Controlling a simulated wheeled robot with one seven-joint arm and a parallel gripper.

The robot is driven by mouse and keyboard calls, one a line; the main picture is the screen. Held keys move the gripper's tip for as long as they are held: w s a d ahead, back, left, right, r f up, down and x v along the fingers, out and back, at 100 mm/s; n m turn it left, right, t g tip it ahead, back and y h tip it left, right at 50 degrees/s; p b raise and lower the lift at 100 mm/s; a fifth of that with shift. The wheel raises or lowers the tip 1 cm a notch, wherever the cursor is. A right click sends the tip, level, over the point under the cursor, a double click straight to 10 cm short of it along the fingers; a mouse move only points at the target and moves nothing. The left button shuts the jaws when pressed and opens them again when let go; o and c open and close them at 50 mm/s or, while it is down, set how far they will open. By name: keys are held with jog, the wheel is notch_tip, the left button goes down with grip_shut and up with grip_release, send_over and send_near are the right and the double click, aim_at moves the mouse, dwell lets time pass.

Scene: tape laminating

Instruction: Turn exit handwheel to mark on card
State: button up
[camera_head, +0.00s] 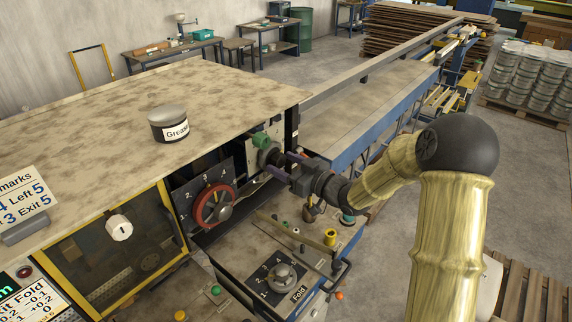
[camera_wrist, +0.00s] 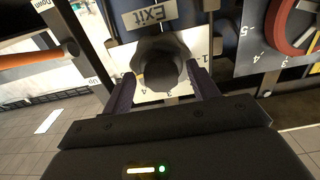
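The exit handwheel (camera_wrist: 160,68) is a dark round knob under a plate reading EXIT (camera_wrist: 157,15), in front of a pale numbered dial (camera_wrist: 205,50) in the wrist view. My gripper (camera_wrist: 161,72) has its two purple fingers on either side of the knob; whether they press on it I cannot tell. In the head view my gripper (camera_head: 284,168) is at the machine's right end, by the dark knob. The card (camera_head: 24,204), at the left edge on the machine top, reads "marks", "Left 5" and "Exit 5", partly cut off. The pointer reading is hidden.
A red handwheel (camera_head: 214,206) with its own numbered dial is left of my gripper. A green knob (camera_head: 261,140) is close above it. A Fold knob (camera_head: 282,276) and small posts stand on the lower bench. A Grease tin (camera_head: 169,123) stands on the machine top.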

jog(key=b+v, duration=0.5)
jog(key=v, duration=1.2)
jog(key=shift+s+b, duration=0.2)
jog(key=shift+b, duration=0.1)
jog(key=shift+w+d, duration=0.1)
